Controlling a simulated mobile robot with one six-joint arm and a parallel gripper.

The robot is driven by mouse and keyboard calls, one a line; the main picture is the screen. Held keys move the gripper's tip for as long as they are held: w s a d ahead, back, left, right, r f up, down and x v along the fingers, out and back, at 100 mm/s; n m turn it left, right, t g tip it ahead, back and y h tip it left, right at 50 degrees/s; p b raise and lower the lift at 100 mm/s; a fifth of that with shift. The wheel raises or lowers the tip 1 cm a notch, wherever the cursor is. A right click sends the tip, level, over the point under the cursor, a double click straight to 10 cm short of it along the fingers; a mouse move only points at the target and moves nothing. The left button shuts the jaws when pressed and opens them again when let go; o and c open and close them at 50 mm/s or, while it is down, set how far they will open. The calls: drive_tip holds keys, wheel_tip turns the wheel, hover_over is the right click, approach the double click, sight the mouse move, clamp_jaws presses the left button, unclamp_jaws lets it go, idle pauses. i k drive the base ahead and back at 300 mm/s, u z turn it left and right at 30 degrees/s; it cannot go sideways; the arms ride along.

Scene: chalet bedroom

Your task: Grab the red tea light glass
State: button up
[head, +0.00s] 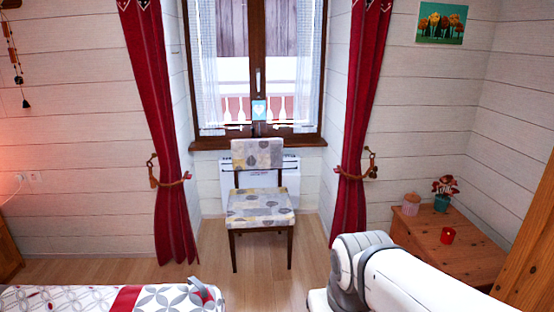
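The red tea light glass (447,235) is a small red cup standing upright on the wooden cabinet (470,262) at the right. It sits in front of a teal pot with a red-flowered plant (443,192). My white arm reaches in from the lower right, to the left of and in front of the cabinet. My gripper is outside the view, so its opening and its distance from the glass do not show.
A pink lidded jar (411,204) stands behind and left of the glass. A patterned chair (259,205) stands before the window. A bed (75,299) fills the lower left. The floor (285,282) around the chair is clear. A wooden panel (532,265) borders the right.

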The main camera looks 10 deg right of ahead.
sight(446, 238)
drive_tip(key=z, duration=0.3)
drive_tip(key=i, duration=1.55)
drive_tip(key=z, duration=1)
drive_tip(key=i, duration=2.05)
drive_tip(key=z, duration=0.65)
